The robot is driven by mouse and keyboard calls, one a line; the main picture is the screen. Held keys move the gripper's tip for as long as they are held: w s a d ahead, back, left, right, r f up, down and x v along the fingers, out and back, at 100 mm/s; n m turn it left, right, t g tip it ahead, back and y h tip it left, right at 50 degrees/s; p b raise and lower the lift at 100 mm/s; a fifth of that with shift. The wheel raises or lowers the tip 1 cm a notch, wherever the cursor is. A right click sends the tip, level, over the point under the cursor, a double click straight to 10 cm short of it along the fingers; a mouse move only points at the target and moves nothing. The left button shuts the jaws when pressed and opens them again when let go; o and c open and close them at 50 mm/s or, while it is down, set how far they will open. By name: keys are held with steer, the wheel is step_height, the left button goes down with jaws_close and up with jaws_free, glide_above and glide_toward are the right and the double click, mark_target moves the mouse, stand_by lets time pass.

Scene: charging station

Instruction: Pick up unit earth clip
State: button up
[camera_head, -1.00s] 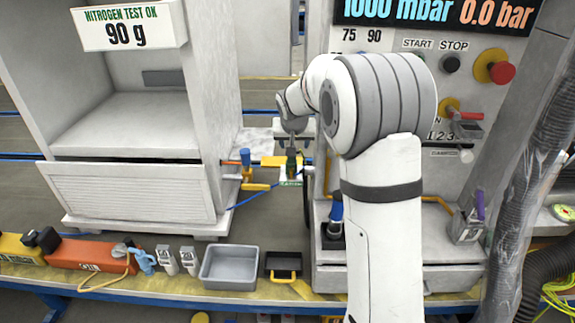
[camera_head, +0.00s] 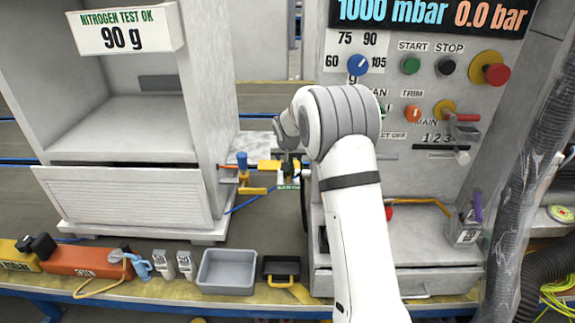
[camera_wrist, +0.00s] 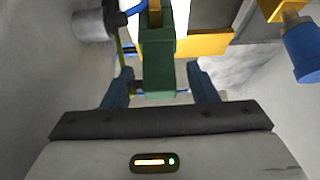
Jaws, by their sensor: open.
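The unit earth clip (camera_wrist: 158,62) shows in the wrist view as a dark green block with a yellow part at its top. It stands between the two blue fingers of my gripper (camera_wrist: 161,78), with a visible gap on both sides. In the head view the clip (camera_head: 289,171) is a small dark green shape by the yellow bracket, above a green-lettered label. My gripper (camera_head: 288,152) is there too, small and partly hidden by my arm. Its jaws are open and hold nothing.
A blue-handled yellow valve (camera_head: 243,168) is left of the clip and also shows in the wrist view (camera_wrist: 302,50). The white cabinet (camera_head: 125,195) stands left, the control panel (camera_head: 400,75) right. A grey tray (camera_head: 227,272) and several tools lie along the front bench.

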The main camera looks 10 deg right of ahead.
steer(key=c, duration=1.1)
steer(key=shift+r, duration=0.15)
steer(key=shift+r, duration=0.65)
step_height(320, 180, up, 2)
steer(key=shift+s+r, duration=0.1)
steer(key=shift+r, duration=0.05)
steer(key=s+a+r+b, duration=0.1)
steer(key=s+a+b, duration=0.1)
steer(key=s, duration=1.5)
steer(key=shift+s+a+r, duration=0.2)
steer(key=shift+s+a, duration=0.05)
steer(key=shift+a, duration=0.55)
